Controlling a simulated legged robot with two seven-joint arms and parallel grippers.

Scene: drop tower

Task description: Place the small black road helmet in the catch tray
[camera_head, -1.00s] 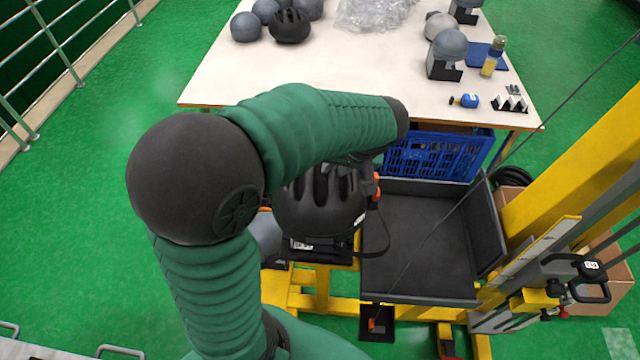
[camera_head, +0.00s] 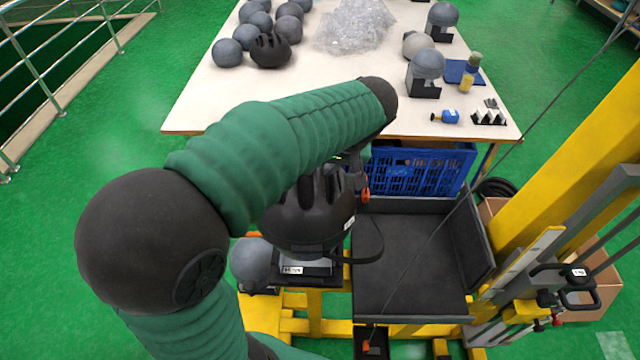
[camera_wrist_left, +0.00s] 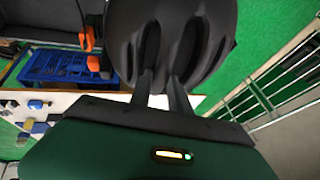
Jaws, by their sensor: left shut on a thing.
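The small black road helmet (camera_head: 308,218) hangs in my left gripper, left of the catch tray and over a small stand with a label. It also fills the top middle of the left wrist view (camera_wrist_left: 205,45), its vents facing the fingers. My left gripper (camera_wrist_left: 163,92) is shut on the helmet, its two fingers at the vents. In the head view my forearm hides the fingers. The catch tray (camera_head: 410,265) is a dark, empty-looking box with raised back and right walls. A dark strap loops from the helmet toward the tray's left edge. My right gripper is not in view.
A grey headform (camera_head: 250,262) sits left of the stand. The yellow tower (camera_head: 560,170) rises right of the tray, with a thin cable crossing above it. A blue crate (camera_head: 420,170) stands behind the tray under the white table (camera_head: 330,95). Headforms and another black helmet (camera_head: 270,50) are on the table.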

